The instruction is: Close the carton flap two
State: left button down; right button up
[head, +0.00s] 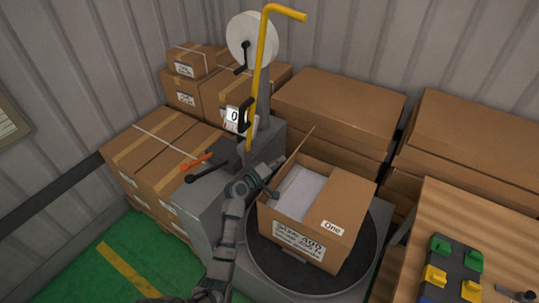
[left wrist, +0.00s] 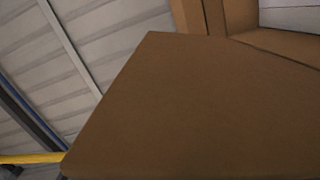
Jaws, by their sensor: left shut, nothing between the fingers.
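The open carton (head: 315,254) sits on a round turntable, with a white item (head: 298,192) inside. Its right flap, labelled "One" (head: 343,203), lies folded down over the right part of the opening. A left flap (head: 294,158) stands raised, seen nearly edge-on; no label shows on it. My left gripper (head: 274,189) is shut and empty at the carton's left side, close to this raised flap; contact cannot be told. In the left wrist view a brown cardboard panel (left wrist: 190,110), apparently this flap, fills most of the picture. My right gripper is not in view.
The dark turntable (head: 270,262) surrounds the carton. A yellow pole (head: 260,75) rises behind the gripper, near orange and black tools on a grey cabinet (head: 215,190). Stacked boxes (head: 340,110) stand behind. A wooden table (head: 480,210) with green and yellow pieces is at right.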

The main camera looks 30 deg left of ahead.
pick_arm(q)
jog(key=d+f+m+y+p, duration=0.1)
jog(key=d+f+m, duration=0.2)
jog(key=d+f, duration=0.1)
jog(key=d+f+m+y+p, duration=0.1)
jog(key=d+f+m, duration=0.3)
jog(key=f, duration=0.2)
jog(key=s+d+f+m+g+y+p, duration=0.1)
jog(key=d+f+m, duration=0.2)
jog(key=d+f, duration=0.1)
jog(key=shift+d+f+y, duration=0.15)
jog(key=shift+f+y, duration=0.15)
jog(key=shift+f, duration=0.15)
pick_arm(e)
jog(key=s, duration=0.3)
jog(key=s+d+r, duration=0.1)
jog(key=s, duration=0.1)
pick_arm(q)
jog(key=shift+s+f, duration=0.1)
jog(key=shift+f, duration=0.05)
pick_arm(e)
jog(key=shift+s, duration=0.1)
